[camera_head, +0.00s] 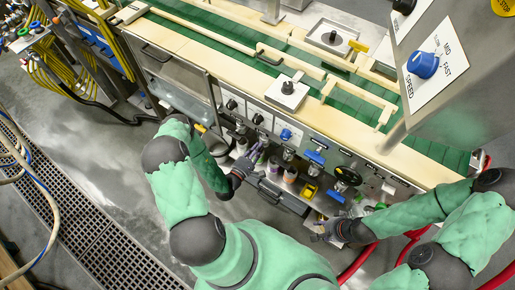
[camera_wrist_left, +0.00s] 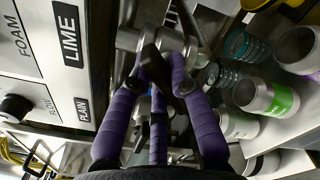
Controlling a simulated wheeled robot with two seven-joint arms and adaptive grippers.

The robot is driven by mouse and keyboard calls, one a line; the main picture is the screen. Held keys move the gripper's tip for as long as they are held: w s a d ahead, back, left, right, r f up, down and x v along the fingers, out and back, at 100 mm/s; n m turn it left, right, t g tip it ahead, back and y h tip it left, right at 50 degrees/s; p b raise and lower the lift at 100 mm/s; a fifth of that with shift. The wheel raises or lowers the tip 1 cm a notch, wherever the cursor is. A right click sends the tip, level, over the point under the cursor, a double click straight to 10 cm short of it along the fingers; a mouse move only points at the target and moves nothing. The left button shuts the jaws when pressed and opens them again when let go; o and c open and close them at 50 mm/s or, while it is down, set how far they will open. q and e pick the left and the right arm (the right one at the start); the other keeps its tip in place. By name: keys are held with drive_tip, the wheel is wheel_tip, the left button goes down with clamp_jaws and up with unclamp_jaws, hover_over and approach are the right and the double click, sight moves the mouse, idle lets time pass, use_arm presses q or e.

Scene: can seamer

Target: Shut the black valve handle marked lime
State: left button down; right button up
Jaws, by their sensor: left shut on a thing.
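The black valve handle (camera_wrist_left: 151,62) shows in the left wrist view beside a panel label reading LIME (camera_wrist_left: 69,33). My left gripper (camera_wrist_left: 167,78) has purple fingers closed around the handle, which hide part of it. In the head view my left gripper (camera_head: 252,156) is at the front panel of the machine, and the handle is too small to make out there. My right gripper (camera_head: 328,230) is low at the right, near the front shelf; its fingers are too small to read.
Several cans, one with a green label (camera_wrist_left: 281,100), stand beside the handle in the left wrist view. A yellow block (camera_head: 308,191) and a black handwheel (camera_head: 346,176) are on the machine front to the right. A green conveyor (camera_head: 215,22) runs above. Open floor lies at the left.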

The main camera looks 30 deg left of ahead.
use_arm(q)
drive_tip(key=c, duration=1.1)
unclamp_jaws()
drive_tip(key=shift+s, duration=0.1)
drive_tip(key=s, duration=0.8)
drive_tip(key=s+a, duration=0.1)
drive_tip(key=s, duration=0.2)
drive_tip(key=shift+s, duration=0.4)
